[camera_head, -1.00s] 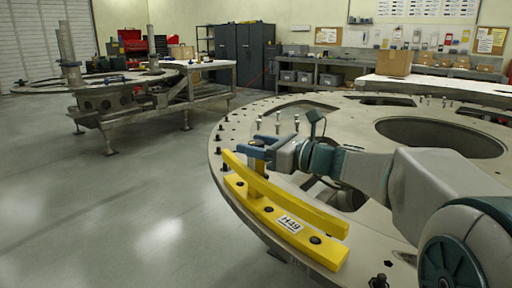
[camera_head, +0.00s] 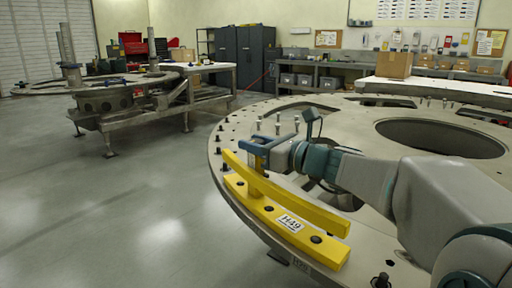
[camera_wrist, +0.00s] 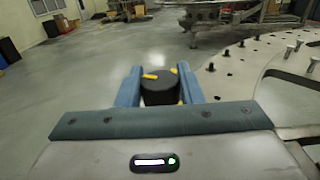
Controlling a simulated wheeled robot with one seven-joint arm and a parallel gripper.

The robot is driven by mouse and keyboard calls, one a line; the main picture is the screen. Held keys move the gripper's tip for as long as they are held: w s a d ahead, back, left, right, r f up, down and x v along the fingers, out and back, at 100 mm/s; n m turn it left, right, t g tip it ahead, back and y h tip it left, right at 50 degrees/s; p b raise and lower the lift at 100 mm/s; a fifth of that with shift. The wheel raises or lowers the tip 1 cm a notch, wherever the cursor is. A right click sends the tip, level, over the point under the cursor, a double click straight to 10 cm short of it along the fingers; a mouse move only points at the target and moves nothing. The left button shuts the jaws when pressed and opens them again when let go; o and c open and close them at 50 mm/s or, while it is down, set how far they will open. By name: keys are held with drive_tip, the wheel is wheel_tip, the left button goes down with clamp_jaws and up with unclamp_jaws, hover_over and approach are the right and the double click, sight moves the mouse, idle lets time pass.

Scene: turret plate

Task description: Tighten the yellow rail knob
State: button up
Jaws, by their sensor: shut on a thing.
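The yellow rail (camera_head: 292,207) is a raised bar over a yellow base with a white H49 label, along the near-left rim of the turret plate. A round black knob (camera_wrist: 160,92) with yellow marks on its top shows in the wrist view. My gripper (camera_wrist: 160,84) is shut on this knob, one blue finger on each side. In the head view my gripper (camera_head: 253,150) is at the far end of the rail, and the fingers hide most of the knob there. I cannot tell how tight the knob is.
The large round turret plate (camera_head: 360,124) has bolts along its rim and several upright pins near my gripper. A wide opening lies at its back right. A second plate on a stand (camera_head: 110,95) is at the left. Clear floor (camera_head: 130,200) lies left of the rail.

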drive_tip(key=m+t+h+b, duration=0.3)
drive_tip(key=t+h+b, duration=0.1)
drive_tip(key=b, duration=0.1)
drive_tip(key=shift+s+f+m, duration=0.1)
drive_tip(key=shift+f+m, duration=0.3)
drive_tip(key=m+t+h+b, duration=0.1)
drive_tip(key=h+b, duration=0.1)
drive_tip(key=b, duration=0.1)
drive_tip(key=m+t+h+b, duration=0.1)
drive_tip(key=m+h+b, duration=0.1)
drive_tip(key=h+b, duration=0.1)
drive_tip(key=shift+r, duration=0.2)
drive_tip(key=shift+m+h, duration=0.3)
drive_tip(key=shift+m+t+h+b, duration=0.4)
drive_tip(key=shift+m+h+b, duration=0.3)
drive_tip(key=shift+h+b, duration=0.45)
drive_tip(key=shift+a+m+h+b, duration=0.1)
drive_tip(key=shift+m+h+b, duration=0.7)
drive_tip(key=shift+h, duration=0.35)
drive_tip(key=m+h, duration=0.1)
drive_tip(key=h, duration=0.1)
drive_tip(key=m+h, duration=0.2)
drive_tip(key=h, duration=0.1)
drive_tip(key=shift+r+m+g+h, duration=0.2)
drive_tip(key=shift+m+g+h, duration=0.1)
drive_tip(key=shift+m+g+h+p, duration=0.65)
drive_tip(key=shift+m+h, duration=0.45)
drive_tip(key=shift+h, duration=0.5)
drive_tip(key=shift+g, duration=0.25)
